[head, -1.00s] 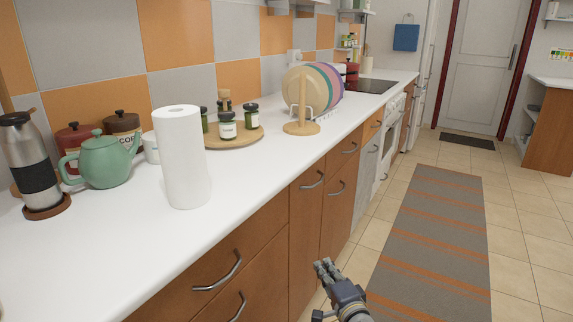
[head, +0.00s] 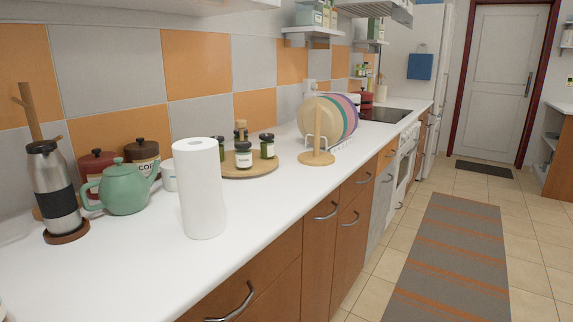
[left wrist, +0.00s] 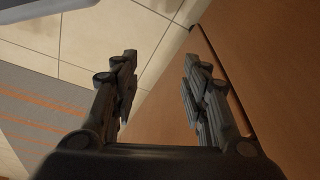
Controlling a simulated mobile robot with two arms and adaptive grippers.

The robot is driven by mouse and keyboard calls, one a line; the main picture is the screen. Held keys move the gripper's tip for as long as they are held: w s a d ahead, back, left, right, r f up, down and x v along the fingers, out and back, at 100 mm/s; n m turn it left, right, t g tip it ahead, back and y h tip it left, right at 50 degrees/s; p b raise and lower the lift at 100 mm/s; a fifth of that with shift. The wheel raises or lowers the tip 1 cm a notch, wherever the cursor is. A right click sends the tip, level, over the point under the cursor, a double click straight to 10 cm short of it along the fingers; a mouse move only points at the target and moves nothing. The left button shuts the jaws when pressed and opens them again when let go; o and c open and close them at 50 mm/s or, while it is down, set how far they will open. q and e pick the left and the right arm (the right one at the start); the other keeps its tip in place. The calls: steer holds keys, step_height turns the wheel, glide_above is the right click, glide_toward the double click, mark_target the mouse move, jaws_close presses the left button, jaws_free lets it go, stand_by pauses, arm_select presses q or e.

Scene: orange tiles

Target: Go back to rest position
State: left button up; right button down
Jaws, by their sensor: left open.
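My left gripper (left wrist: 160,62) shows in the left wrist view. Its two dark fingers are apart, with nothing between them. Behind the fingers are the tiled floor (left wrist: 150,40), the grey and orange striped rug (left wrist: 40,115) on the left and a brown wooden cabinet front (left wrist: 270,60) on the right. Neither gripper shows in the head view. My right gripper is in neither current view.
The white counter (head: 130,270) bears a paper towel roll (head: 200,188), a green teapot (head: 122,190), a flask (head: 55,185), jars on a wooden tray (head: 250,170) and a plate rack (head: 318,157). Drawer handles (head: 232,303) stick out below. The striped rug (head: 452,255) lies clear on the right.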

arm_select(q)
steer(key=s+a+f+g+p, duration=0.1)
steer(key=s+f+p, duration=0.3)
steer(key=s+p, duration=0.4)
steer(key=s+a+f+p, duration=0.2)
steer(key=s+f+p, duration=0.2)
steer(key=s+p, duration=0.4)
steer(key=s, duration=0.3)
steer(key=shift+s+a+g+p, duration=0.15)
steer(key=shift+s+g+p, duration=0.15)
steer(key=shift+g+p, duration=0.1)
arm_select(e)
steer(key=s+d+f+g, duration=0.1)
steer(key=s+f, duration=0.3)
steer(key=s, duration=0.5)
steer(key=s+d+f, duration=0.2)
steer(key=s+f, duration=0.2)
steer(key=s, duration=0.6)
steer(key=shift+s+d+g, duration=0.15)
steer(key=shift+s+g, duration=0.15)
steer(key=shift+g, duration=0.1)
